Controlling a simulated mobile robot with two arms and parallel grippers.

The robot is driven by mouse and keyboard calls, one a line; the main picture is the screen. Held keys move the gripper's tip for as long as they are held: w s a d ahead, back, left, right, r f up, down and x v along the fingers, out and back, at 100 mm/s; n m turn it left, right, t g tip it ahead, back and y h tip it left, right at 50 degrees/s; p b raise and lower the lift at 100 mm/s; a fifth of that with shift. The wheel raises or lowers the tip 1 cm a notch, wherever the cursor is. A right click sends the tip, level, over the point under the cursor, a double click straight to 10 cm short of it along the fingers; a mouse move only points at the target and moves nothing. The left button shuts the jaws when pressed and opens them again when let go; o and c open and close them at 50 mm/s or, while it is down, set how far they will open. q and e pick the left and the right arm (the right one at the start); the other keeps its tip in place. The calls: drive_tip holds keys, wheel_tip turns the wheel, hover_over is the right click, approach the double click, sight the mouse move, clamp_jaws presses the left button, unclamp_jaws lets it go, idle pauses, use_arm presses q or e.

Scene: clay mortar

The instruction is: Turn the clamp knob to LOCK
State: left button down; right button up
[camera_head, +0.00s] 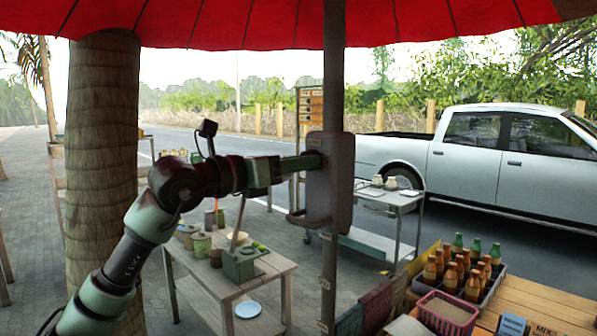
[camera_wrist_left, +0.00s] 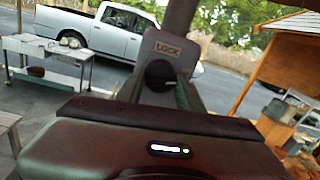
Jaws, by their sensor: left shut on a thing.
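The clamp plate (camera_head: 331,200) is a grey upright panel fixed on the dark umbrella pole (camera_head: 334,75). In the left wrist view the plate (camera_wrist_left: 166,33) carries a LOCK label (camera_wrist_left: 167,49). The dark clamp knob (camera_wrist_left: 159,73) sits just below that label. My left gripper (camera_head: 318,161) reaches in from the left at the upper part of the plate and is shut on the knob. In the wrist view its fingers (camera_wrist_left: 160,92) are on the knob and hide part of it. I cannot read the knob's pointing direction. My right gripper is not in view.
A wooden table (camera_head: 235,283) with pots and a green box stands below my left arm. A bottle crate (camera_head: 490,285) and a pink basket (camera_head: 447,312) sit at lower right. A metal cart (camera_head: 392,198) stands behind the pole. A thick trunk (camera_head: 101,160) is at left.

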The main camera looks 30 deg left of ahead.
use_arm(q)
drive_tip(key=shift+d+n+t+y+b, duration=0.2)
drive_tip(key=shift+n+b, duration=1.3)
drive_tip(key=shift+n, duration=2.25)
drive_tip(key=shift+a+n+t+y+b, duration=0.1)
drive_tip(key=shift+n+t+y+b, duration=0.2)
drive_tip(key=shift+n+b, duration=2.35)
drive_tip(key=n+p, duration=0.2)
drive_tip(key=shift+n, duration=0.4)
drive_tip(key=c, duration=0.9)
unclamp_jaws()
